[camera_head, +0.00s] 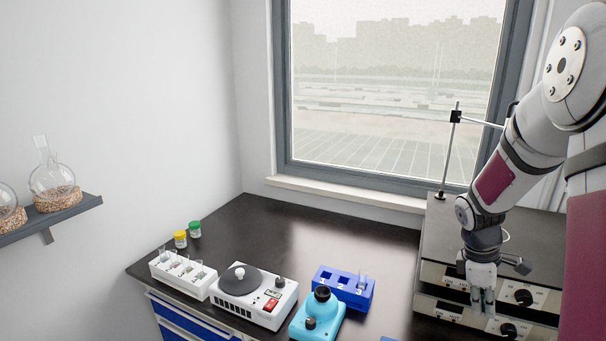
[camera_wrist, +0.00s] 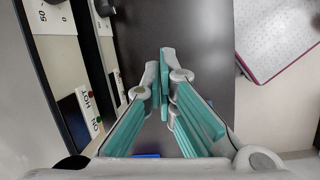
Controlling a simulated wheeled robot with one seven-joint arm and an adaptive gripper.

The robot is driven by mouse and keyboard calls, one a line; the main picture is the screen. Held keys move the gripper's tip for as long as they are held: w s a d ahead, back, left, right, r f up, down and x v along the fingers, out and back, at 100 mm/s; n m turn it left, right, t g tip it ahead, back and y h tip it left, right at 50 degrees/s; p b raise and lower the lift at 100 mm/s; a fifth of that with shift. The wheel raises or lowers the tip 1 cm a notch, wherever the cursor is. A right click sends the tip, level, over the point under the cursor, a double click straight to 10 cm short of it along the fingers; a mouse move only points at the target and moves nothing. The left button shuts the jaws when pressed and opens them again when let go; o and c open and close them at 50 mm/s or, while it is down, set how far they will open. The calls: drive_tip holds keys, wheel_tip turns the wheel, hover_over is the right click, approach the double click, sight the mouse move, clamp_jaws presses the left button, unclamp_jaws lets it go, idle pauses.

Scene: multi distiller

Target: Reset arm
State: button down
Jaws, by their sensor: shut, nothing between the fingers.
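My arm comes in from the right in the head view and hangs down, bent at the elbow. My gripper (camera_head: 483,303) points downward in front of the stacked hot plates (camera_head: 450,245) at the right of the dark bench. The wrist view shows my gripper (camera_wrist: 163,75) with its teal-padded fingers together and nothing between them. The dark bench top (camera_wrist: 200,30) lies below the fingers, and the hot plate fronts (camera_wrist: 95,100) run along the left of that view.
On the bench stand a white vial rack (camera_head: 183,277), a white stirrer with a dark disc (camera_head: 254,296), a turquoise mixer (camera_head: 317,318), a blue rack (camera_head: 343,287) and two small jars (camera_head: 187,236). Flasks (camera_head: 54,180) sit on a wall shelf. The bench behind the devices is clear.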

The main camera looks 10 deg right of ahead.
drive_tip(key=s+a+r+m+t, duration=0.2)
drive_tip(key=a+r, duration=0.6)
drive_tip(key=s+a+r+m+t, duration=0.1)
drive_tip(key=s+a+r+m, duration=0.2)
drive_tip(key=a+r, duration=0.4)
drive_tip(key=s+a+r+m+t+y, duration=0.3)
drive_tip(key=s+a+r+m, duration=0.1)
drive_tip(key=s+a, duration=0.7)
drive_tip(key=shift+s+a+r, duration=0.2)
drive_tip(key=shift+a+r, duration=0.35)
